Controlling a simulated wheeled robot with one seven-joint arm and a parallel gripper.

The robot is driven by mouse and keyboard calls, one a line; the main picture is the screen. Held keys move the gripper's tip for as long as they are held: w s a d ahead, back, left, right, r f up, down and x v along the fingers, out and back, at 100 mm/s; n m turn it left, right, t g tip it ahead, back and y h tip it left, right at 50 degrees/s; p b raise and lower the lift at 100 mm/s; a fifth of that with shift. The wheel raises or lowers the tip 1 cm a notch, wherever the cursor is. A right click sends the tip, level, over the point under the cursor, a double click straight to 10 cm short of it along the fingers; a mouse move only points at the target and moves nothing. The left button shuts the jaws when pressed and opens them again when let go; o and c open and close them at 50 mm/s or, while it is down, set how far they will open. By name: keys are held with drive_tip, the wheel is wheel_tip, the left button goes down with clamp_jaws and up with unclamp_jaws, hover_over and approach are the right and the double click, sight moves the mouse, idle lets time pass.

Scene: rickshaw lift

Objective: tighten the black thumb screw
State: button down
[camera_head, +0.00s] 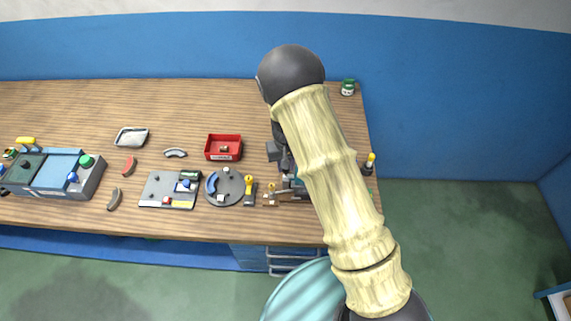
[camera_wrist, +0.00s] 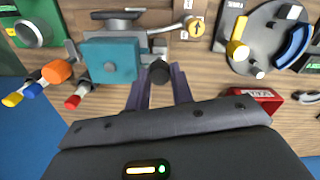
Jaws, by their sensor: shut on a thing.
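The black thumb screw (camera_wrist: 160,72) shows in the wrist view as a dark round knob at the side of a teal block (camera_wrist: 108,62). My gripper (camera_wrist: 161,84) has its two dark fingers on either side of the knob and is shut on it. The screw's shaft is hidden. In the head view my gripper (camera_head: 279,151) is partly covered by my pale arm, over the right part of the bench. The screw cannot be made out there.
A round grey plate (camera_head: 225,187) with a blue arc stands left of the teal block in the head view, with a red tray (camera_head: 223,147) behind it. A yellow-knobbed lever (camera_wrist: 194,27) is close by.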

drive_tip(key=shift+s, duration=0.1)
drive_tip(key=c, duration=1.2)
unclamp_jaws()
drive_tip(key=shift+r, duration=0.2)
wheel_tip(320, 180, up, 17)
drive_tip(key=b, duration=0.3)
drive_tip(key=shift+b, duration=0.35)
